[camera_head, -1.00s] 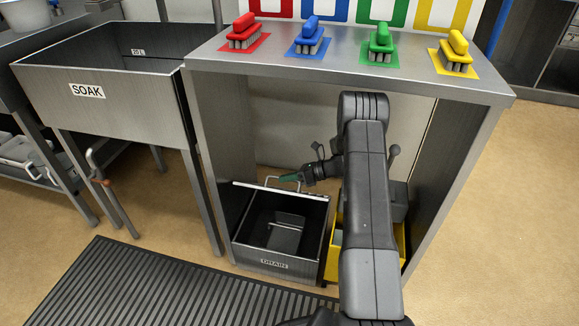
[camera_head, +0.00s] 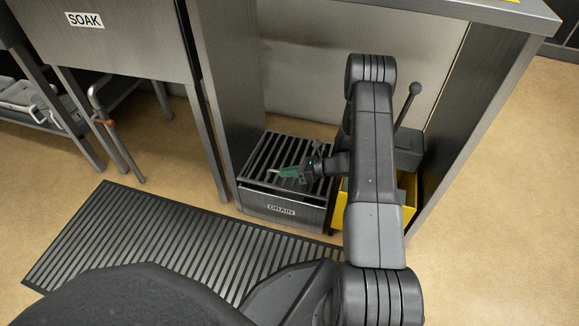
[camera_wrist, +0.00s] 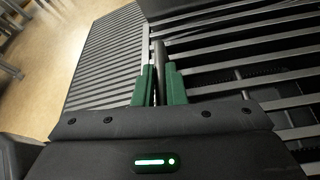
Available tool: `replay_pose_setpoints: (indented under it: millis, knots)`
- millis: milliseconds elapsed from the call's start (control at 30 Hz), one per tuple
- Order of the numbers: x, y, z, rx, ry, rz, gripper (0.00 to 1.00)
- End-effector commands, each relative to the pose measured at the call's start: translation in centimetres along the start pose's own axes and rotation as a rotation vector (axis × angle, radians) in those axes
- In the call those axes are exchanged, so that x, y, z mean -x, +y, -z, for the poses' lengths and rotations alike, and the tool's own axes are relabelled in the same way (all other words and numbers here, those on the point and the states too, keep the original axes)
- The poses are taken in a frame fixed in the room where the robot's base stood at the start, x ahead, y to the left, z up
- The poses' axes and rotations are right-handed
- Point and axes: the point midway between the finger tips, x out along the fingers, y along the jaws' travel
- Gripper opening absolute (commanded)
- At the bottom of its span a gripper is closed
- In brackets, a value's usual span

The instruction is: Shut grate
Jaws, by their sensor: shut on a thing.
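The grate (camera_head: 275,150) is a dark slatted panel lying nearly flat over the top of the drain box (camera_head: 256,204), which bears a DRAIN label. A dark line shows along its front edge; I cannot tell whether it is fully seated. In the wrist view the grate's slats (camera_wrist: 235,45) fill the right side. My gripper (camera_head: 279,172) is low over the grate's front part. Its green fingers (camera_wrist: 159,78) are shut on a dark bar, the grate's handle (camera_wrist: 159,52). The fingers hide part of the handle.
A yellow bucket (camera_head: 408,212) stands right of the drain box, partly behind my arm. A steel cabinet leg (camera_head: 208,100) and the SOAK sink (camera_head: 120,45) are at the left. A ribbed mat (camera_head: 150,235) lies in front.

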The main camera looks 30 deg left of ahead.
Motion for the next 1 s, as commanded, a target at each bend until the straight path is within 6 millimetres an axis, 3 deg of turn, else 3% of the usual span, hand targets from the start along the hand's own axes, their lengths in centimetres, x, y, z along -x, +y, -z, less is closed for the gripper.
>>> replay_pose_setpoints:
  millis: [500, 533, 633, 1000]
  knots:
    - [-0.39, 0.75, 0.92, -0.01, 0.004, -0.019, 0.0]
    - [-0.4, 0.75, 0.92, -0.01, 0.004, -0.019, 0.13]
    - [-0.4, 0.7, 0.91, -0.01, 0.004, -0.017, 0.32]
    - [0.28, 0.34, 0.63, -0.006, 0.002, -0.007, 0.33]
